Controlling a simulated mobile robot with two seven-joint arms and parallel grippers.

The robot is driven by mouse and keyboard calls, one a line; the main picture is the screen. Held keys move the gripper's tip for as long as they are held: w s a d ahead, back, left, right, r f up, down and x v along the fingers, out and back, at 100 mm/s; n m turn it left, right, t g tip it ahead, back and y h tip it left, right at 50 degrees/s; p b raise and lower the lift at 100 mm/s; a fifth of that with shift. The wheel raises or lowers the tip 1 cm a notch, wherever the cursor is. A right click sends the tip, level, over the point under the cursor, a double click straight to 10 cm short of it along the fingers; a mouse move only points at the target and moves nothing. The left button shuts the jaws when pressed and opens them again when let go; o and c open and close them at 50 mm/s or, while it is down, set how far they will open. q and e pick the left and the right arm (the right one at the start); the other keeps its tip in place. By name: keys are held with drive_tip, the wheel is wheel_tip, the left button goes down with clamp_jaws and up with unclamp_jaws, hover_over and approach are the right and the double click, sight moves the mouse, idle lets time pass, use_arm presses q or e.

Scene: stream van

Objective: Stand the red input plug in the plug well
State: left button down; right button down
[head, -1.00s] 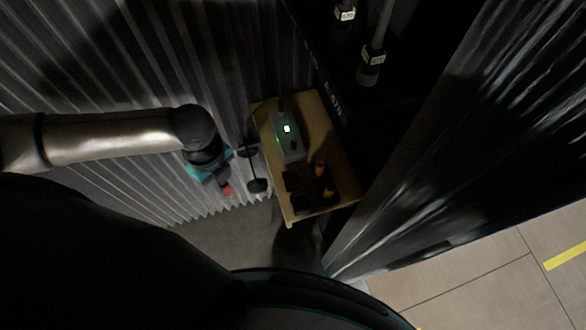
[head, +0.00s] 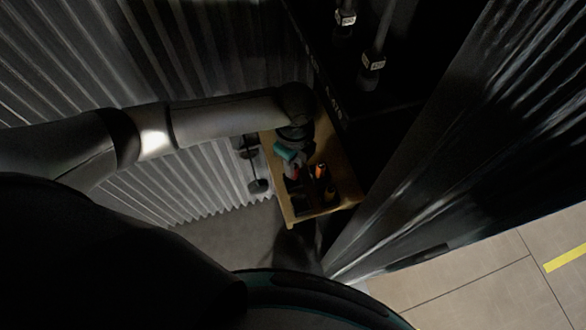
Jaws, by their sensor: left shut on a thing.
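My left gripper (head: 291,164) is over the wooden shelf, its arm reaching in from the left. It is shut on the red input plug (head: 295,173), which shows only as a small red patch below the teal part of the gripper. The plug well is a dark block with compartments (head: 303,205) at the near end of the shelf. Whether the plug is above the well or inside a compartment I cannot tell. My right gripper is not in view.
An orange plug (head: 320,170) and a yellow-orange one (head: 330,192) stand at the right of the shelf (head: 345,165). A black stand (head: 258,186) is left of the shelf. Labelled dark cylinders (head: 372,66) hang at the back right. A pleated curtain (head: 200,180) borders the left.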

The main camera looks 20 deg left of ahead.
use_arm(q)
drive_tip(key=shift+s+a+f, duration=0.1)
drive_tip(key=shift+f, duration=1.6)
drive_tip(key=shift+f, duration=0.1)
drive_tip(key=c, duration=0.7)
unclamp_jaws()
wheel_tip(320, 180, up, 12)
drive_tip(key=shift+r+p, duration=0.1)
drive_tip(key=shift+p, duration=0.6)
